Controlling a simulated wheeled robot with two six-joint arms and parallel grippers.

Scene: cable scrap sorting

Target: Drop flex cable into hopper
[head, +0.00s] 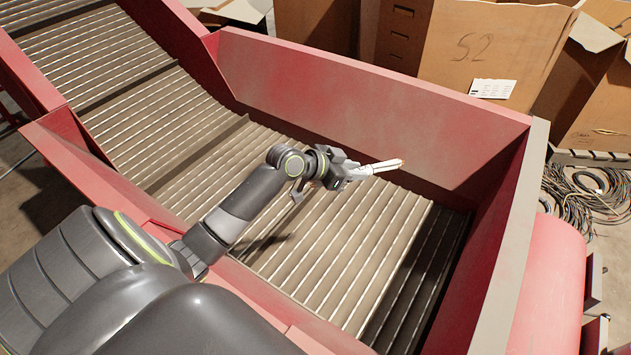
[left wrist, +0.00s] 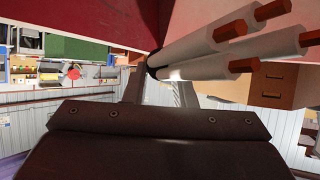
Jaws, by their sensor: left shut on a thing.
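The flex cable (head: 384,165) is a short white piece whose cores end in copper. It also shows large in the left wrist view (left wrist: 215,55), with several white cores and copper tips pointing right. My left gripper (head: 350,170) is shut on the flex cable and holds it over the hopper, apart from the ribbed floor. The hopper (head: 370,95) has red walls around a ribbed grey conveyor floor (head: 330,245). My right gripper is not in view.
The conveyor (head: 110,60) slopes up to the far left from the hopper. Cardboard boxes (head: 490,50) stand behind the back wall. Coils of black cable (head: 590,195) lie on the floor at the right. The hopper floor under the gripper looks clear.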

